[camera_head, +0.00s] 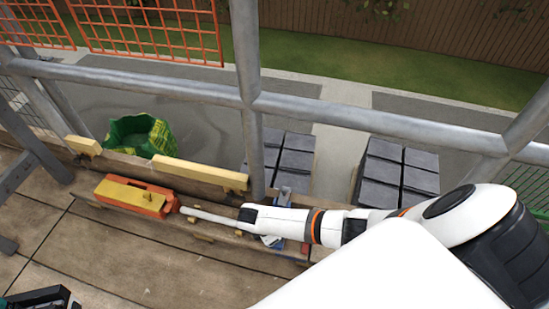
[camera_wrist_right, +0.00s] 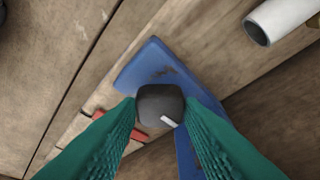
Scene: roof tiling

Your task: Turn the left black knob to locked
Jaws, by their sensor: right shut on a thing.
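A black knob (camera_wrist_right: 158,103) with a white mark sits on a blue part (camera_wrist_right: 155,66) in the right wrist view. My right gripper (camera_wrist_right: 162,118) has a green finger on each side of the knob and is shut on it. The white mark is at the knob's lower right side. In the head view my right arm reaches in from the right to the blue part (camera_head: 284,191) by the guardrail post, and it hides the knob. At the bottom left corner, a dark piece with teal, apparently my left gripper (camera_head: 42,297), is cut off; its jaws do not show.
An orange and yellow tool (camera_head: 137,195) lies on the planks (camera_head: 90,245) to the left. A pale pipe (camera_wrist_right: 284,16) is near the knob. A grey guardrail (camera_head: 180,88) runs behind. A green bag (camera_head: 125,134) and dark tile stacks (camera_head: 400,175) stand beyond it.

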